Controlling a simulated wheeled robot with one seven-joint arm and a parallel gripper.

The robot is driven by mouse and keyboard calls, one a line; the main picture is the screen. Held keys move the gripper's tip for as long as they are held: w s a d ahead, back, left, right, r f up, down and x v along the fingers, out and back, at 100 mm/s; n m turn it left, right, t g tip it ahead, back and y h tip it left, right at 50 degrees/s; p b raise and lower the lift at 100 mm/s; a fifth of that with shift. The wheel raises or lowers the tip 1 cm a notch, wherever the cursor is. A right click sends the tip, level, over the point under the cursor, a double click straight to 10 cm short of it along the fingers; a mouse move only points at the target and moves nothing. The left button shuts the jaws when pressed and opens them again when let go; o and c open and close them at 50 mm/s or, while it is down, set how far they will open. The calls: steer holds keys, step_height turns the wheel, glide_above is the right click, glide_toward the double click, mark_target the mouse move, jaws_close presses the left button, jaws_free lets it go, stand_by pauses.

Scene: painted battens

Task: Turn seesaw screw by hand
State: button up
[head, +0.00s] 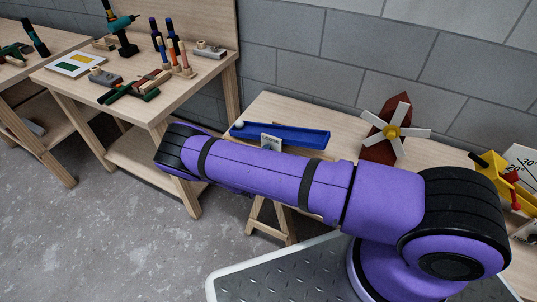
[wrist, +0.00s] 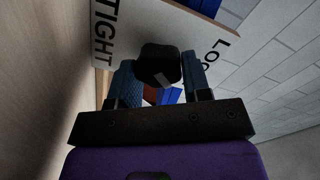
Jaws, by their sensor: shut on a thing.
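The blue seesaw trough (head: 305,136) is on the light wooden bench, partly hidden behind my purple arm; I cannot tell its exact tilt. A small white label plate (head: 271,141) stands at its front. In the wrist view a pale plate (wrist: 205,37) carries the black words "TIGHT" and a cut-off "LOO". In front of it is the black screw knob (wrist: 158,64). My gripper (wrist: 159,82) has its two blue-padded fingers on either side of the knob and is shut on it. In the head view my arm hides the gripper and the knob.
A small white ball (head: 238,125) is at the trough's left end. A white-bladed fan on a red stand (head: 393,130) and a yellow device (head: 492,172) stand to the right on the bench. Another table (head: 150,74) with tools is at left.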

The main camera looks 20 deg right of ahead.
stand_by(0.3)
steer(key=o, duration=0.9)
steer(key=v, duration=1.1)
steer(key=shift+w+r, duration=0.1)
